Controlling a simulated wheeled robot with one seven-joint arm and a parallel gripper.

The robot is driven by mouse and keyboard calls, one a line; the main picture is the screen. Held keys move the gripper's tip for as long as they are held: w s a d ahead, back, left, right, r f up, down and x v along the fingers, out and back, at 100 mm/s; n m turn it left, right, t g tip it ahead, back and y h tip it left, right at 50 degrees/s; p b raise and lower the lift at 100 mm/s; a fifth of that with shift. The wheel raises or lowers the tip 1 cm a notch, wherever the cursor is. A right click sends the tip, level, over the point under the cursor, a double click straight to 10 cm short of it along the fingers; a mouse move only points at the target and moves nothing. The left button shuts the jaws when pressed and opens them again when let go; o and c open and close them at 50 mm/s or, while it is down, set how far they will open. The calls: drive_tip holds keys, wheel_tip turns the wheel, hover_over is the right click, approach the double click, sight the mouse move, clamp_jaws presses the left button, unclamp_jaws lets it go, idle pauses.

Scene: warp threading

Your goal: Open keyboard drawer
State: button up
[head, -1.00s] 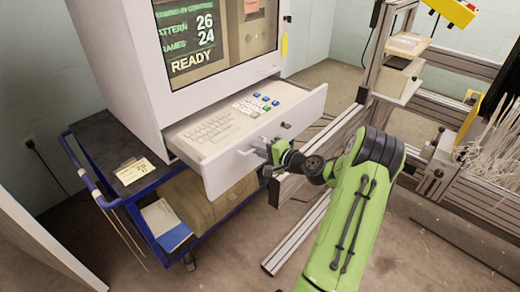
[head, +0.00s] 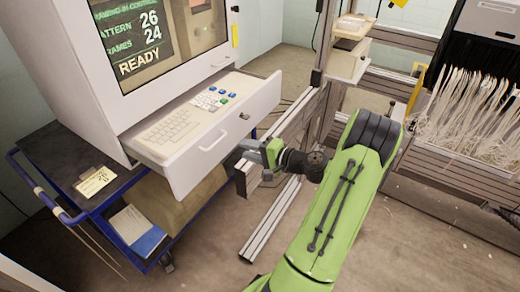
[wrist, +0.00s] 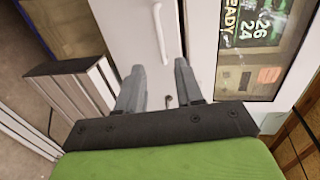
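The keyboard drawer (head: 262,103) of the white cabinet is pulled out, with the keyboard (head: 168,128) and a keypad with blue and green keys showing inside. Its front carries a white bar handle (head: 213,141) and a small dark lock. My gripper (head: 243,153) is off the handle, a short way out from the drawer front and to the right. In the wrist view, the two grey fingers (wrist: 160,68) stand apart with nothing between them. The handle (wrist: 160,33) lies beyond the fingertips there, clear of them.
The cabinet screen (head: 150,40) reads READY above the drawer. A dark cart with a blue frame (head: 75,217) stands under the cabinet, holding a tag and a box. An aluminium frame (head: 272,215) is close to my gripper, with white threads (head: 465,115) at right. Floor shows at lower left.

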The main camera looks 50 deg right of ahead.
drive_tip(key=v, duration=0.4)
drive_tip(key=shift+s+r, duration=0.1)
drive_tip(key=shift+s, duration=0.15)
drive_tip(key=w+a+r+n+g+y+p, duration=0.1)
drive_tip(key=a+r+n+g+p, duration=0.2)
drive_tip(key=a, duration=0.4)
drive_tip(key=w+a+r+n+g+p, duration=0.1)
drive_tip(key=a+r+n+g, duration=0.25)
drive_tip(key=a, duration=0.35)
drive_tip(key=w+a+r+n+g+y+p, duration=0.1)
drive_tip(key=w+a+r+n+g+p, duration=0.2)
drive_tip(key=a, duration=0.4)
drive_tip(key=s+a+r+n+h+p, duration=0.2)
drive_tip(key=s+a+r+n, duration=0.1)
drive_tip(key=s+r, duration=0.3)
drive_tip(key=s+a+r+n+h+p, duration=0.2)
drive_tip(key=s+a+r+n, duration=0.2)
drive_tip(key=s, duration=0.7)
drive_tip(key=shift+a+r, duration=0.85)
drive_tip(key=shift+r, duration=0.15)
